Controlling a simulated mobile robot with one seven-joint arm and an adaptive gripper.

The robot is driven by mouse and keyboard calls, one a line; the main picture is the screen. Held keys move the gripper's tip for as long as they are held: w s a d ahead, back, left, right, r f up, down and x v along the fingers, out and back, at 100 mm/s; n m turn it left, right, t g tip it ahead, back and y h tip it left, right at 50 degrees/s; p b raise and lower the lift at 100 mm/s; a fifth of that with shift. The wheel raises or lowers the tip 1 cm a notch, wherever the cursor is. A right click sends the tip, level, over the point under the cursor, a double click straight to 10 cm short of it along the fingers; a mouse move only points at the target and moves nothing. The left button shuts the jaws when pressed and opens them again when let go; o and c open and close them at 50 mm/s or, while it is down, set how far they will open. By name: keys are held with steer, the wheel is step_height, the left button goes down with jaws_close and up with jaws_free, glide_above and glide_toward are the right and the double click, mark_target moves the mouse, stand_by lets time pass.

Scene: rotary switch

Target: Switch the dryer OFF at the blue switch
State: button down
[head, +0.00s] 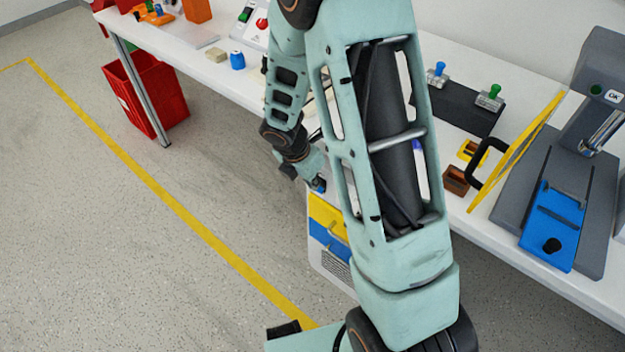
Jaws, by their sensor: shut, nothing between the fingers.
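The fingertips are small and mostly hidden, and the switch's setting cannot be read.
A long white table (455,205) crosses the view. My arm covers its middle. On the right are a yellow framed panel (515,150) with a black handle and a blue device (553,225) on a grey base. A red bin (145,95) stands below left. The floor in front is clear.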

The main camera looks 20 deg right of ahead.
steer(key=shift+r+p, duration=0.7)
steer(key=shift+r, duration=0.1)
steer(key=shift+a, duration=0.1)
